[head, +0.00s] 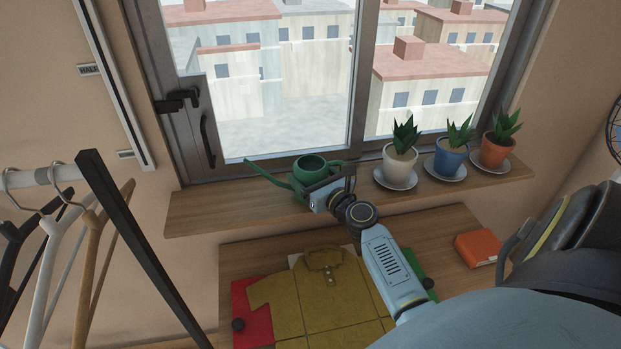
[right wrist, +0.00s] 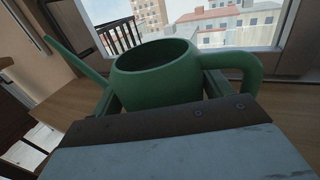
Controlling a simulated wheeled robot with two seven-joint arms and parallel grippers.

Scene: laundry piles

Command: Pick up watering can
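The green watering can (head: 312,165) is at the window sill (head: 220,210), left of the potted plants. It looks upright, with its spout to the left. My right gripper (head: 327,190) is at the near side of the can and hides its lower part. In the right wrist view, the can (right wrist: 155,75) fills the space between my right gripper's two fingers (right wrist: 160,97), with the handle to the right. The fingers flank the body closely; I cannot tell whether they press on it or whether its base rests on the sill. My left gripper is out of view.
Plants in a white pot (head: 399,164), a blue pot (head: 450,160) and an orange pot (head: 492,152) stand on saucers along the sill. Below, a wooden table (head: 447,230) holds folded clothes (head: 318,305) and a red-orange book (head: 478,249). A clothes rack (head: 120,215) with hangers stands left.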

